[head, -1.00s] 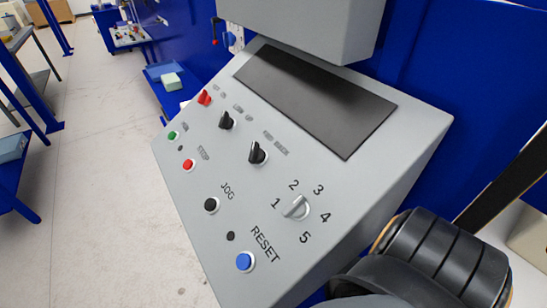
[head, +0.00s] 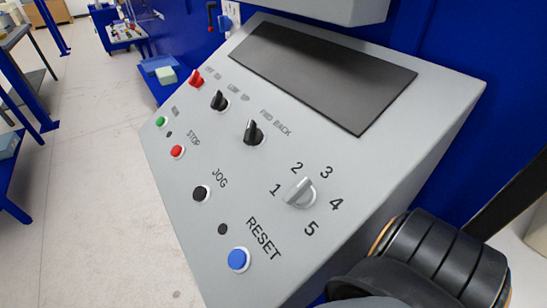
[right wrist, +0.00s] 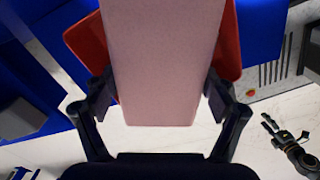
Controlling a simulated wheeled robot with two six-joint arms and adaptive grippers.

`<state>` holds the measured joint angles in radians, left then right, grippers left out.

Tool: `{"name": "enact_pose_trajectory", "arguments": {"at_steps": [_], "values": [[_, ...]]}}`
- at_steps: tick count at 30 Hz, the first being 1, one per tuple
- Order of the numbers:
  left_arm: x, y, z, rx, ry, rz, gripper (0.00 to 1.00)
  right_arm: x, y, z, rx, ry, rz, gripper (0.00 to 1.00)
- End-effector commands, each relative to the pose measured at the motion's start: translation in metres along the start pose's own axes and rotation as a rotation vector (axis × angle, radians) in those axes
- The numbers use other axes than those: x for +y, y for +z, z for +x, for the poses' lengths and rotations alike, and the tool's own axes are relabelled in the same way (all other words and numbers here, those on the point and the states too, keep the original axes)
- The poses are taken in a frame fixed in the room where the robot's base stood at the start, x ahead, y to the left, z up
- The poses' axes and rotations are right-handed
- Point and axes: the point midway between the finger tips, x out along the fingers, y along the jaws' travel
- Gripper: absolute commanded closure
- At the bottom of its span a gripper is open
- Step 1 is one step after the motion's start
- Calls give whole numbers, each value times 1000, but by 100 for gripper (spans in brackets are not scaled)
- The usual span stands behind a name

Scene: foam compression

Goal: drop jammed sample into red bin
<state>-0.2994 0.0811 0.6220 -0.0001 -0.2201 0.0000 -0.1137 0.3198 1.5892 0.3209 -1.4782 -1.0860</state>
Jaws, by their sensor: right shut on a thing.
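A pale pink foam block (right wrist: 163,65), the sample, fills the middle of the right wrist view. My right gripper (right wrist: 160,93) is shut on it, with one finger on each long side. A red thing (right wrist: 230,40), likely the red bin, shows behind the block on both sides; most of it is hidden. I cannot tell whether the block is above it or inside it. At the right of that view is a black jointed gripper (right wrist: 290,145), probably my left one; its jaws are too small to read. The head view shows neither the block nor the bin.
A grey sloped control panel (head: 330,240) with buttons, knobs and a dark screen (head: 322,75) fills the head view, against a blue machine wall (head: 450,40). Pale floor (head: 85,215) is clear to its left. Blue benches stand at the far left.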

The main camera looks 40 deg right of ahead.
Motion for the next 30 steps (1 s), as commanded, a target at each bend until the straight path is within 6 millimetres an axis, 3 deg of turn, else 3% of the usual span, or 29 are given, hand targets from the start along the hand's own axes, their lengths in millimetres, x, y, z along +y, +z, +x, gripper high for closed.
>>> {"name": "enact_pose_trajectory", "arguments": {"at_steps": [1,9,10,13,24,30], "values": [[1,1,8,0,0,0,47,0,0,8,0,1,0,33],[1,1,7,0,0,0,47,0,0,6,0,0,0,33],[1,1,7,0,0,0,47,0,0,6,0,0,0,14],[1,1,7,-1,0,0,47,0,0,6,0,0,0,0],[1,4,7,-5,1,-1,47,0,0,4,0,1,0,0],[1,3,7,-4,1,-1,47,1,0,-26,0,5,-2,0]]}}
